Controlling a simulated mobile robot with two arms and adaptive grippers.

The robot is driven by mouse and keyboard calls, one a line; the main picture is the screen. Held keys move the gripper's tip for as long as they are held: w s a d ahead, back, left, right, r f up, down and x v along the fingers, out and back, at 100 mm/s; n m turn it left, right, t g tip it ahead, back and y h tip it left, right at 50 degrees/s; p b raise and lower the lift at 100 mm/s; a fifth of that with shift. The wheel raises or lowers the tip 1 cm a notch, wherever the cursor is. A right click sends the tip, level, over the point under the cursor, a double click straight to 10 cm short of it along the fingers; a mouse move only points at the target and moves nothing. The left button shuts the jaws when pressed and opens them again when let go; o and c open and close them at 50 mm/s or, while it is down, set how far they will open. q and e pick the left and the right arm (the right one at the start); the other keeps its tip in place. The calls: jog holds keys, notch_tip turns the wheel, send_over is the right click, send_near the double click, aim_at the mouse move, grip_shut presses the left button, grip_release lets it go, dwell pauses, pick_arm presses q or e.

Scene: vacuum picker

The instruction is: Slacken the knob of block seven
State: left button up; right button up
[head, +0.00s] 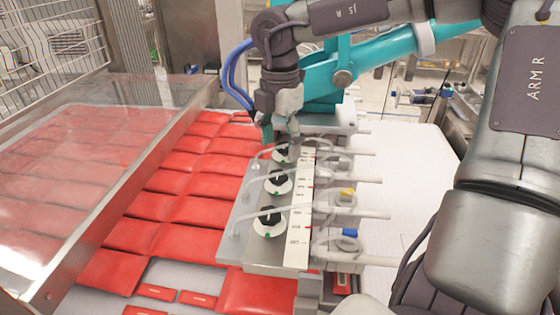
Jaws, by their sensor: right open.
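A row of metal valve blocks (262,256) carries several black knobs on white round dials with green marks. The nearest knob (270,217) and the middle knob (278,182) are fully visible. The far knob (283,154) is partly hidden by my right gripper (280,142). That gripper points down with its fingers open, one on each side above the far knob; I cannot tell whether they touch it. A white label strip (300,220) runs beside the knobs, but its print is too small to tell which block is seven. My left gripper is not in view.
Clear tubes and pale rods (360,212) stick out right of the blocks. Red packs (190,205) fill the conveyor at left, partly under a clear cover (90,160). A teal arm (370,65) and blue hoses (232,75) stand behind. A white surface (410,165) at right is clear.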

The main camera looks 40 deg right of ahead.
aim_at(280, 173)
notch_tip(280, 173, down, 6)
jog(key=shift+w+r+p, duration=0.1)
jog(key=shift+r+p, duration=0.1)
jog(key=shift+p, duration=0.5)
jog(key=shift+f, duration=0.45)
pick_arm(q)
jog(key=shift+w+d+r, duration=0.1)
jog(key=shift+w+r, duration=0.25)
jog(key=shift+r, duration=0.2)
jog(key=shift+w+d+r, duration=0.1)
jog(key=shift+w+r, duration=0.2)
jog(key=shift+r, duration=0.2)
